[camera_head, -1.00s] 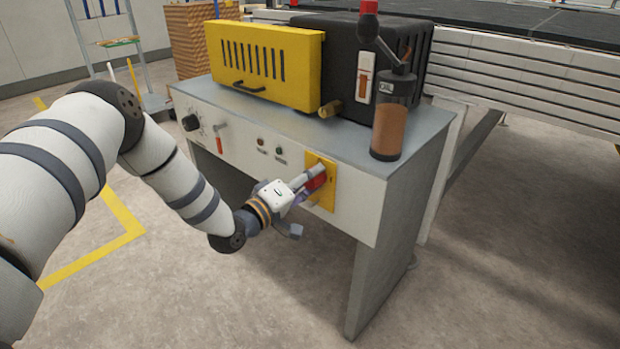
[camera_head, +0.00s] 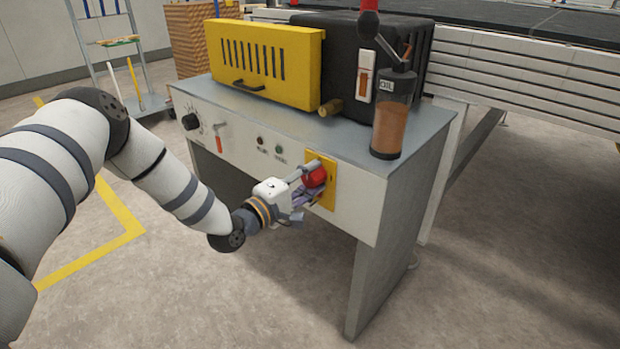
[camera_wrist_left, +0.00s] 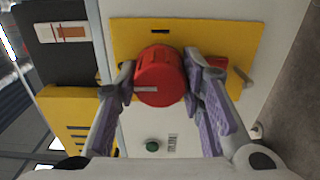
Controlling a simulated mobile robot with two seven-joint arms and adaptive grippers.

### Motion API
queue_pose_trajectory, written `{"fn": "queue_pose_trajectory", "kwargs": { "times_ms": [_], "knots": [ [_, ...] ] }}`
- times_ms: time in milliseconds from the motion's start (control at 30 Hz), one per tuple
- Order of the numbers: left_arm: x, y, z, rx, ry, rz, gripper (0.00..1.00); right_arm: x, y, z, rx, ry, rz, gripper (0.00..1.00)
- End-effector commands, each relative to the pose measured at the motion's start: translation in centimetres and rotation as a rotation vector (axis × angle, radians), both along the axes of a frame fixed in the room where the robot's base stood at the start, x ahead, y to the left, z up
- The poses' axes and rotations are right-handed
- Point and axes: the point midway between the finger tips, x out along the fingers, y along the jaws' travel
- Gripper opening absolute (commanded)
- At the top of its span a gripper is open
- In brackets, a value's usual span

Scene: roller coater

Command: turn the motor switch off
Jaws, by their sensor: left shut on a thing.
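A round red knob (camera_head: 314,178) sits on a yellow plate (camera_head: 325,160) at the right end of the cabinet's front panel. My left gripper (camera_head: 308,182) is shut on this knob. In the left wrist view, one finger lies on each side of the red knob (camera_wrist_left: 160,77), and a short pale mark shows on its face. The yellow plate (camera_wrist_left: 135,35) lies behind it, and another red part (camera_wrist_left: 216,62) is partly hidden by the right finger. I cannot read a label naming the motor switch. My right gripper is not in view.
The grey-white cabinet (camera_head: 250,110) also carries a black dial (camera_head: 190,121), a small orange-handled lever (camera_head: 219,140) and two small lamps. A yellow box (camera_head: 265,65), a black housing and an oil container (camera_head: 390,125) stand on top. Floor in front is clear.

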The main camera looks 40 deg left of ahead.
Motion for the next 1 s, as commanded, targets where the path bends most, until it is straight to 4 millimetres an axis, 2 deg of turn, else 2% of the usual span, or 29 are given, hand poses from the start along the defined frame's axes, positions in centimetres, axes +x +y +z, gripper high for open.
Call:
{"fn": "queue_pose_trajectory", "kwargs": {
  "times_ms": [300,333,400,733,833,1000],
  "knots": [
    [-0.1,-0.2,-0.1,-0.003,0.004,-0.004,0.08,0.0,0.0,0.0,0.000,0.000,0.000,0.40],
    [-0.1,-0.2,-0.1,-0.003,0.004,-0.004,0.42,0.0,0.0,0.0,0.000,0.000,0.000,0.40],
    [0.0,-0.1,-0.1,-0.002,0.003,-0.004,0.56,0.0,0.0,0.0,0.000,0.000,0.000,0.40],
    [-0.4,0.0,0.0,-0.001,0.001,0.000,0.56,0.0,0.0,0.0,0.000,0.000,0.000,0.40],
    [-2.2,0.2,0.0,-0.005,0.003,0.002,0.56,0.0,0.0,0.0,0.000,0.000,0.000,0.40],
    [-7.0,0.6,0.0,-0.006,0.002,0.002,0.56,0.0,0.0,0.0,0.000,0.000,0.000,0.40]
  ]
}}
